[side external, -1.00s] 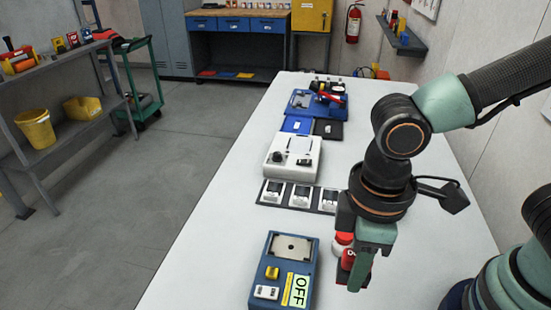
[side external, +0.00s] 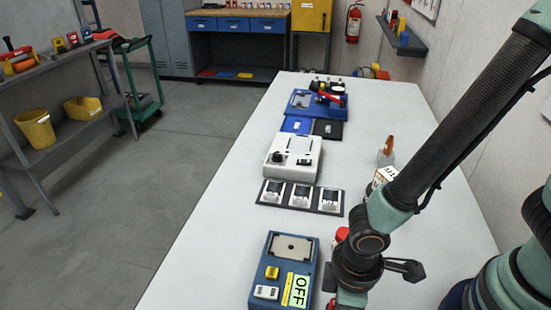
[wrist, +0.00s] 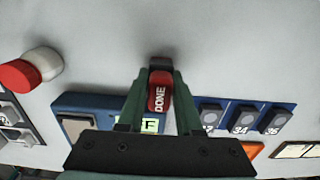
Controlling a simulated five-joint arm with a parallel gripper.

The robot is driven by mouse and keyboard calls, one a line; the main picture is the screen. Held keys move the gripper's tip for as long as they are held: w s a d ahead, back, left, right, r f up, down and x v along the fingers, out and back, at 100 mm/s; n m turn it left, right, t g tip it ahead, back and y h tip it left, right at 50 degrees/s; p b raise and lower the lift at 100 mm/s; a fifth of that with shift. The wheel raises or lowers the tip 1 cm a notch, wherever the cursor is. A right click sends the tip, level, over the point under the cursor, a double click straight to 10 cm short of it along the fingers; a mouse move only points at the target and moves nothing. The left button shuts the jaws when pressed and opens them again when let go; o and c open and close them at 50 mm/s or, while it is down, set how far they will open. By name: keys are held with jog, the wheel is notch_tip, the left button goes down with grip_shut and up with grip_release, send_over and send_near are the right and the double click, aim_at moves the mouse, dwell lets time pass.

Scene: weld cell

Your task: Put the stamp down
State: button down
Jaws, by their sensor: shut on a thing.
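The red stamp marked DONE (wrist: 158,97) stands between the fingers of my gripper (wrist: 160,80) in the wrist view. The gripper is shut on it. Whether the stamp's dark end touches the table cannot be told. In the side view my gripper (side external: 343,300) is low at the bottom edge, right of the blue box with the OFF sign (side external: 270,245). Its fingertips are cut off there, with only a bit of red (side external: 331,304) beside it.
A red and white round object (wrist: 28,70) lies left in the wrist view. A blue panel with numbered dark pads (wrist: 240,118) is on the right. White table (wrist: 225,50) is bare beyond the stamp. A row of white units (side external: 300,195) and a white device (side external: 293,157) stand farther along.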

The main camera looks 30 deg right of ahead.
jog(key=shift+f, duration=0.45)
jog(key=shift+f, duration=0.1)
jog(key=c, duration=0.6)
grip_release()
